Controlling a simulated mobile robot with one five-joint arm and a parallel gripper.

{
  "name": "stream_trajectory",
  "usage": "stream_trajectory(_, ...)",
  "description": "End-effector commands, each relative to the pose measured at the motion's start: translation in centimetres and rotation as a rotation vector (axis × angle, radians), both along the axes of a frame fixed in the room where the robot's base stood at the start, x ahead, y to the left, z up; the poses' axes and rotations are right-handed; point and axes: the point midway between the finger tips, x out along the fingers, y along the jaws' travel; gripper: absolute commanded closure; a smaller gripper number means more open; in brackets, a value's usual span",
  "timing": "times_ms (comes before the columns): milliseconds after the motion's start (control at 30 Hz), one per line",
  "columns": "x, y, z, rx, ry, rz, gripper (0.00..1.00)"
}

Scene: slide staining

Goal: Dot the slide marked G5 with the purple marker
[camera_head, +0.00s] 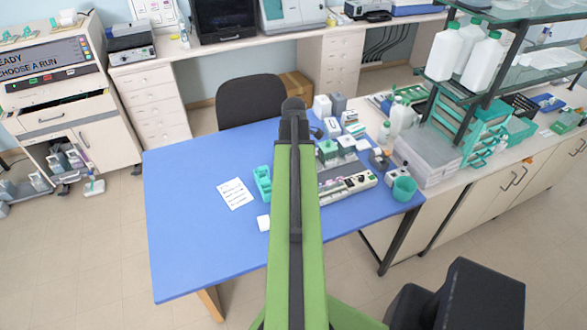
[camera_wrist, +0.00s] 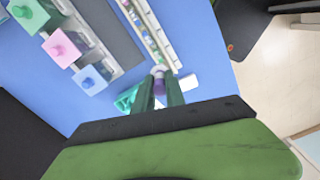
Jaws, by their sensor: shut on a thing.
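In the wrist view, my gripper (camera_wrist: 160,92) is shut on a purple marker (camera_wrist: 159,87), its pale end showing just beyond the fingertips. Most of the marker is hidden between the fingers. A long white tray (camera_wrist: 150,32) with a row of small items lies just ahead of it. The head view shows a similar white strip (camera_head: 348,187) right of my arm. I cannot read any label, so I cannot tell which slide is G5. In the head view my arm hides the fingertips and the marker.
Green (camera_wrist: 29,13), pink (camera_wrist: 61,48) and blue (camera_wrist: 89,79) knobbed pieces sit at upper left. A teal holder (camera_head: 263,183) and a written note (camera_head: 236,193) lie on the blue table (camera_head: 190,220). Its left side is clear. A teal cup (camera_head: 404,188) stands near the right edge.

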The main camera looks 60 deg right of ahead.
Motion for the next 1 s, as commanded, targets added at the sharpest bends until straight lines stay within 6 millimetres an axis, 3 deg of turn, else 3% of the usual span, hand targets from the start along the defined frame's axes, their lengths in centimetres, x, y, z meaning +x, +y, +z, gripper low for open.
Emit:
stream_trajectory(600, 0.3, 0.2, -4.0, 0.0, 0.0, 0.005, 1.0)
stream_trajectory(1000, 0.3, 0.2, -4.3, 0.0, 0.0, 0.006, 1.0)
